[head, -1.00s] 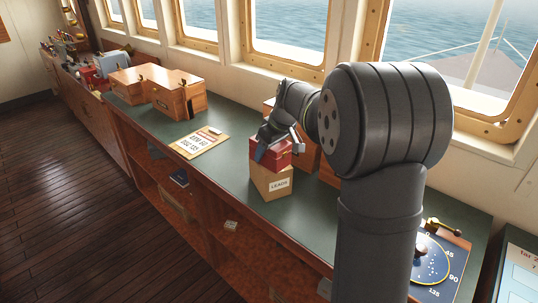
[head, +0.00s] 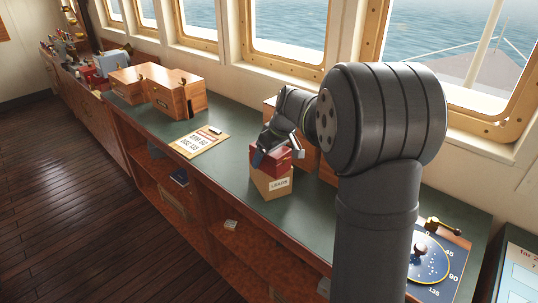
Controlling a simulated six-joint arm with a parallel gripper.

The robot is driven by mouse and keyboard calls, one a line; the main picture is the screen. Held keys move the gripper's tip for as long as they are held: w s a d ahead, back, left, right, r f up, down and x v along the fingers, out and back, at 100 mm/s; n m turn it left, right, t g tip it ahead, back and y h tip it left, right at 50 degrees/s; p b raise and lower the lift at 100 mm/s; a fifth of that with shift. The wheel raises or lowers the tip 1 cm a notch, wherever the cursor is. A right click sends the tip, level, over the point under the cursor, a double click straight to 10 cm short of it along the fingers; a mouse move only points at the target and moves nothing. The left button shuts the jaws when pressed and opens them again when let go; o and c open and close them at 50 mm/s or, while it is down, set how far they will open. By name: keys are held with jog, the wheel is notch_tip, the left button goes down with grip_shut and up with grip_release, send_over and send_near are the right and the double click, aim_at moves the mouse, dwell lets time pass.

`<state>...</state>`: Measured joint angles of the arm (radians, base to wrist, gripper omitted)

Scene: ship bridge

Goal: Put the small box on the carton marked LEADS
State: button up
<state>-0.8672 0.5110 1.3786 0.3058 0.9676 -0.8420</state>
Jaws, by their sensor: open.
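The carton marked LEADS (head: 272,186) is a tan box standing on the green counter top, its white label facing the front. The small box (head: 268,158) is red with a dark blue patch or band on its front, and it rests on top of the carton. My gripper (head: 276,143) is just above and behind the red box, pointing down at it. Its jaws are open, close to the box's top. The far side of the box and part of the fingers are hidden.
Wooden cases (head: 170,92) stand on the counter (head: 228,130) to the left. A clipboard (head: 199,142) lies between them and the carton. Another wooden box is behind my gripper, below the windows. A blue chart dial (head: 430,265) is at the right.

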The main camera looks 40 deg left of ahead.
jog(key=v, duration=1.2)
jog(key=shift+d, duration=0.1)
jog(key=x, duration=1.2)
jog(key=shift+f, duration=0.1)
jog(key=shift+a+r, duration=0.2)
jog(key=shift+r, duration=0.15)
jog(key=shift+d+r, duration=0.1)
jog(key=shift+r, duration=1.35)
